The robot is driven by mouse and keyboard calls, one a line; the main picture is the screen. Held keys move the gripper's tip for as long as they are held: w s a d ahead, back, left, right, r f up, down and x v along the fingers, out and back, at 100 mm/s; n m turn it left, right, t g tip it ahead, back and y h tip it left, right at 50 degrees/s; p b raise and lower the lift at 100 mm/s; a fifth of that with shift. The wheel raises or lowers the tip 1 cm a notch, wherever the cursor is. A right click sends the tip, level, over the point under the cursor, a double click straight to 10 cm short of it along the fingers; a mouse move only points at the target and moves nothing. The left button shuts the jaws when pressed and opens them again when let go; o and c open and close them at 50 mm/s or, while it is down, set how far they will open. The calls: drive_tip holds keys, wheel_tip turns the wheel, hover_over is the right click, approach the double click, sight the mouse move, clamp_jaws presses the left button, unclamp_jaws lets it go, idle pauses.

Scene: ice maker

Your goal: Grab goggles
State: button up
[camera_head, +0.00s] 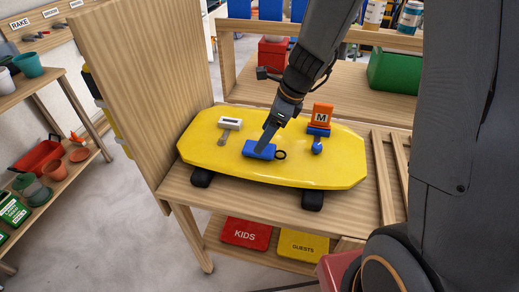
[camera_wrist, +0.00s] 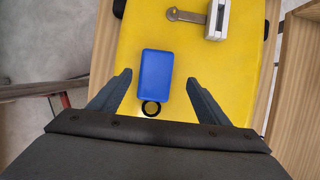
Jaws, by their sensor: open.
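Nothing that I can clearly recognise as goggles shows in either view. A blue rectangular block (camera_head: 259,151) with a black ring beside it lies on a yellow board with dark wheels (camera_head: 225,165). My gripper (camera_head: 266,140) is directly over the block. In the wrist view my gripper (camera_wrist: 158,78) is open, with one finger on each side of the blue block (camera_wrist: 157,68) and a gap on both sides. The black ring (camera_wrist: 151,108) lies between the fingers, nearer the palm. I cannot tell how high the fingertips are above the board.
A white piece with a grey key-like part (camera_head: 230,123) lies left on the board. An orange block marked M (camera_head: 321,116), with blue parts, stands right. A wooden panel (camera_head: 140,90) rises at the left. Red KIDS (camera_head: 246,233) and yellow GUESTS (camera_head: 303,245) boxes sit on the lower shelf.

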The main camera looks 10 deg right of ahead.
sight(265, 152)
drive_tip(key=x, duration=0.2)
drive_tip(key=s+x, duration=0.1)
drive_tip(key=shift+w+f, duration=0.1)
drive_tip(key=shift+f, duration=0.35)
drive_tip(key=shift+w+a+f, duration=0.1)
drive_tip(key=shift+a+f, duration=0.1)
drive_tip(key=shift+f, duration=0.15)
drive_tip(key=shift+f, duration=0.25)
drive_tip(key=c, duration=1.2)
drive_tip(key=shift+o, duration=0.2)
